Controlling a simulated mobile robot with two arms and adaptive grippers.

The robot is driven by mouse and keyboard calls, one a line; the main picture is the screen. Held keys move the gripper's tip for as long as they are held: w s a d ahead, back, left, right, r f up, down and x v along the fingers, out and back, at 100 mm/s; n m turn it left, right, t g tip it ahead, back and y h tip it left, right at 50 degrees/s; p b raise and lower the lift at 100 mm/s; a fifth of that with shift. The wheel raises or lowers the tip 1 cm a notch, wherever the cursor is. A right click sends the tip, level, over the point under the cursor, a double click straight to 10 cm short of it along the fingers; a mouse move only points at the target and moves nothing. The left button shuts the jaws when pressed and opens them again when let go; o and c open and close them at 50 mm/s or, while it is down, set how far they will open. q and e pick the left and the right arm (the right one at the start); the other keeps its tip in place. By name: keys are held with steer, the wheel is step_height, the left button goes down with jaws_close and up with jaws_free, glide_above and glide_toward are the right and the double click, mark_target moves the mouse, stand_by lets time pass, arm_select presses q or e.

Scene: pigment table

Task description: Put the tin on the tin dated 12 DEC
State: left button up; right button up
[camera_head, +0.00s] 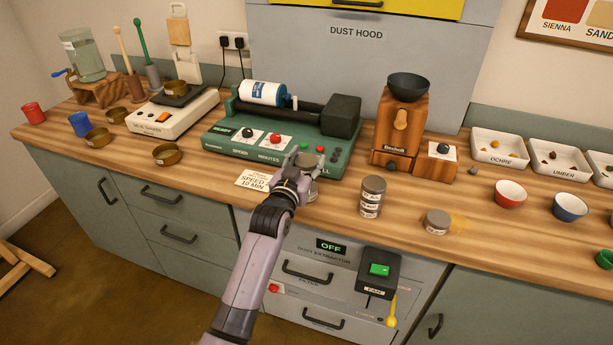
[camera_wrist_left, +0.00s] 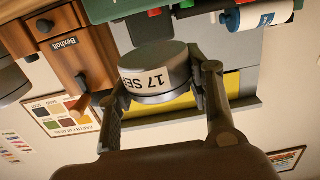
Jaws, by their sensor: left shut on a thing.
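My left gripper (camera_head: 300,178) is shut on a grey metal tin (camera_head: 311,194), held in front of the green machine. In the left wrist view the same tin (camera_wrist_left: 152,82) sits between both fingers; its white label starts "17 SE". A stack of grey tins (camera_head: 371,196) with white labels stands on the counter right of the held tin, apart from it. A single grey tin (camera_head: 437,222) stands further right. Their dates are too small for me to read, so I cannot tell which is 12 DEC. My right gripper is not in view.
The green roller machine (camera_head: 221,140) stands behind my gripper, with a "SPEED 10 MIN" card (camera_head: 258,181) in front. A wooden mill (camera_head: 396,125) is behind the stack. Red (camera_head: 510,194) and blue (camera_head: 569,207) bowls are at right.

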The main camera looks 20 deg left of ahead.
arm_select(q)
steer(key=shift+f, duration=2.6)
steer(key=shift+f, duration=0.2)
steer(key=o, duration=1.2)
steer(key=shift+c, duration=0.2)
steer(key=shift+r, duration=0.1)
steer(key=shift+r, duration=0.2)
steer(key=s, duration=1.2)
steer(key=shift+r+b, duration=0.2)
steer(key=shift+b, duration=0.2)
steer(key=shift+a, duration=0.1)
